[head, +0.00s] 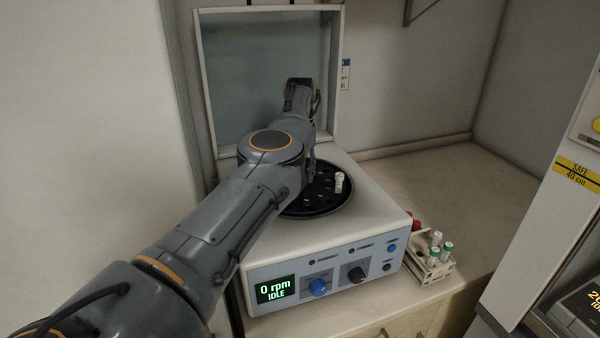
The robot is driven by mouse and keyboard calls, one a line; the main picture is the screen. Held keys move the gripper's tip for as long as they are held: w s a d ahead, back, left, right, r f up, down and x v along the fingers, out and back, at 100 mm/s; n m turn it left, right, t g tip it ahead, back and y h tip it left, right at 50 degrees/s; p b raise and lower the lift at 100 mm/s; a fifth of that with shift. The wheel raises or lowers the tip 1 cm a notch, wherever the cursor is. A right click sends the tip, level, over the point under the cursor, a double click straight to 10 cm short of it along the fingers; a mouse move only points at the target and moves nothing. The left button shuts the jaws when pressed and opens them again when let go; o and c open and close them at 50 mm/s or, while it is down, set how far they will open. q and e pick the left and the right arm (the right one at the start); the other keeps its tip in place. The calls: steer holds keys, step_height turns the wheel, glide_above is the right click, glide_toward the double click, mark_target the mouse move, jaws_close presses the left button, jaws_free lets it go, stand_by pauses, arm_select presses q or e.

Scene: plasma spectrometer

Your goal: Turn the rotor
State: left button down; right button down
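The centrifuge (375,215) stands on the counter with its lid (262,50) raised. Its display reads 0 rpm, IDLE. The black rotor (325,197) lies in the round opening on top, with dark holes around it. One white-capped tube (339,182) stands upright in the rotor's right side. My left arm crosses in from the lower left and covers the rotor's left and far parts. My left gripper (310,172) points down at the rotor's far left edge, mostly hidden behind my arm. I cannot tell whether it touches the rotor. My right gripper is out of view.
A small rack (430,265) with several capped tubes stands right of the centrifuge, with red caps (415,224) behind it. A tall cabinet (545,210) with a SAFE 40 cm label is at the far right. The counter (455,185) between is clear.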

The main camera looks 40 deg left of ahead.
arm_select(q)
steer(key=shift+m+b, duration=0.35)
steer(key=shift+m, duration=2.25)
steer(key=shift+m+b, duration=0.35)
steer(key=shift+m, duration=2.35)
steer(key=c, duration=0.8)
jaws_free()
steer(key=shift+d, duration=0.1)
